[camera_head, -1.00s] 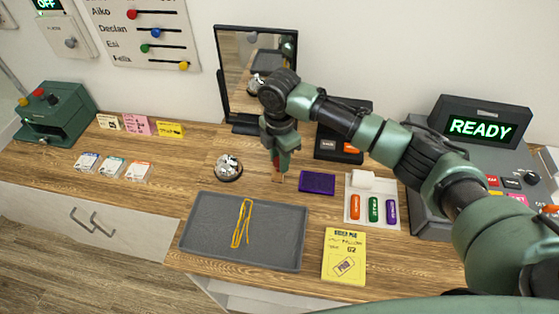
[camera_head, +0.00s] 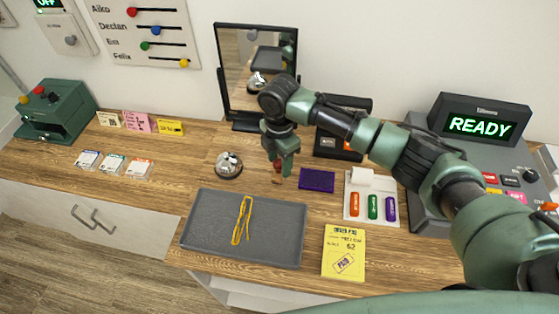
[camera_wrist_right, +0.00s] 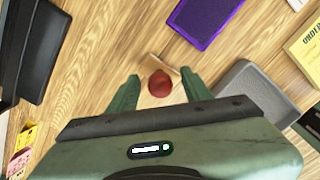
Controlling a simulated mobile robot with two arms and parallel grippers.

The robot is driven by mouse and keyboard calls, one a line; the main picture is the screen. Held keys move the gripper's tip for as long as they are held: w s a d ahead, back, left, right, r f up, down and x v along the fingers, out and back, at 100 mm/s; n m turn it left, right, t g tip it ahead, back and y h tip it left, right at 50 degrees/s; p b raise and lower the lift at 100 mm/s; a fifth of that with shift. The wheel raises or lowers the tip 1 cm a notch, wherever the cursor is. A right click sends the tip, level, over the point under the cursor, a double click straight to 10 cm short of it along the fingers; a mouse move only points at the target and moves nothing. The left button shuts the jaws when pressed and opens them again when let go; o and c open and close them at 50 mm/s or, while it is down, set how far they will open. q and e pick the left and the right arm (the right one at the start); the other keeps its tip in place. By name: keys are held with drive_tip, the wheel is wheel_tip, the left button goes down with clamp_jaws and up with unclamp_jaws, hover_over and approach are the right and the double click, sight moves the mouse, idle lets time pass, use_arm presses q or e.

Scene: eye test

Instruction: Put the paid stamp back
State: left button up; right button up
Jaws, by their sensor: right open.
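A small stamp with a round red knob and a pale wooden base (camera_wrist_right: 160,84) stands on the wooden counter. In the head view the stamp (camera_head: 277,168) is partly hidden by my right gripper (camera_head: 282,170). In the right wrist view my right gripper (camera_wrist_right: 160,76) is open, with one finger on each side of the stamp; I cannot tell whether either touches it. No label can be read on the stamp. A white rack (camera_head: 360,180) to the right holds orange, green and purple labelled pieces. My left gripper is not in view.
A purple pad (camera_head: 317,180) lies just right of the stamp, a silver bell (camera_head: 229,165) to its left. A grey tray (camera_head: 205,237) with a yellow band and a yellow order pad (camera_head: 343,252) are nearer. A black-framed mirror (camera_head: 222,75) stands behind.

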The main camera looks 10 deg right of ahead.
sight(279, 161)
drive_tip(key=shift+r, duration=0.4)
wheel_tip(279, 161, up, 11)
drive_tip(key=b, duration=0.3)
drive_tip(key=shift+r, duration=0.15)
